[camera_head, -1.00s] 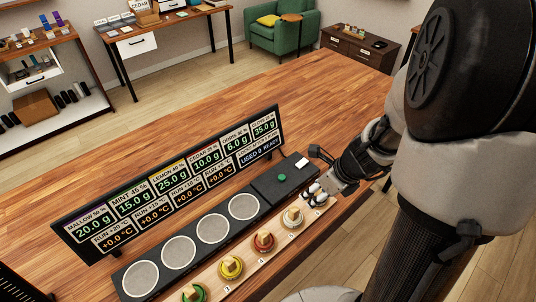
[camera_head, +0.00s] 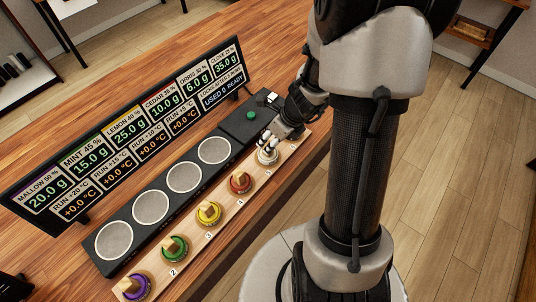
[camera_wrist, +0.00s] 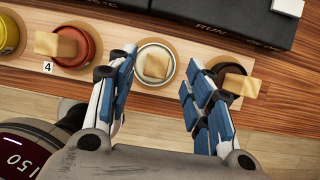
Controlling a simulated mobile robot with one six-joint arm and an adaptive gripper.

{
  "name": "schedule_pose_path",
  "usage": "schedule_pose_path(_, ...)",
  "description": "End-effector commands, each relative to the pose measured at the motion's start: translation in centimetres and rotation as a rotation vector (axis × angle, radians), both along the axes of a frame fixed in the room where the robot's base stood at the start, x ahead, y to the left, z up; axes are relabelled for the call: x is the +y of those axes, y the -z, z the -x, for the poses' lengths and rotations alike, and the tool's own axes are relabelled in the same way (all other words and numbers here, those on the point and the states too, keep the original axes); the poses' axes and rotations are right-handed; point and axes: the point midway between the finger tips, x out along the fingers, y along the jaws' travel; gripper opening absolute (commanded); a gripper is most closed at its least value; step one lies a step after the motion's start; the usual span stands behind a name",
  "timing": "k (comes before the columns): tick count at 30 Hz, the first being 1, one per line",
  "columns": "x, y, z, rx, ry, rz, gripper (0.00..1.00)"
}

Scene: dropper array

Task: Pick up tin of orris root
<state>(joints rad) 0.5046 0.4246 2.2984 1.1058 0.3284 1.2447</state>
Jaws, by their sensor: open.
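The orris root tin appears to be the white one (camera_head: 267,156), a round tin with a wooden block-shaped knob, standing upright on the pale wooden strip (camera_head: 192,236). In the wrist view the white tin (camera_wrist: 155,64) lies between the two fingers of my gripper (camera_wrist: 161,66), with visible space on both sides. My gripper (camera_head: 284,141) is open and empty, right at the white tin in the head view. The right finger partly covers a dark brown tin (camera_wrist: 238,84) beside it.
Red (camera_head: 241,182), yellow (camera_head: 208,213), green (camera_head: 174,248) and purple (camera_head: 138,287) tins stand along the strip. Behind it are a black unit with round pads (camera_head: 183,177) and a display board (camera_head: 130,136). A red tin (camera_wrist: 75,46) is left of my gripper.

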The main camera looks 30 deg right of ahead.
Motion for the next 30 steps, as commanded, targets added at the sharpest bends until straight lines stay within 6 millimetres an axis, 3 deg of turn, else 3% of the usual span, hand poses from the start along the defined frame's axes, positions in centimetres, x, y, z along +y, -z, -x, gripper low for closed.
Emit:
schedule_pose_path(1,0.4,1.2,-0.2,0.001,-0.002,-0.001,0.47)
schedule_pose_path(6,0.9,3.5,-1.0,0.002,0.000,0.000,0.47)
schedule_pose_path(14,0.9,3.5,-1.2,0.001,0.000,0.000,0.47)
schedule_pose_path(30,0.9,3.5,-1.2,0.001,0.000,-0.001,0.11)
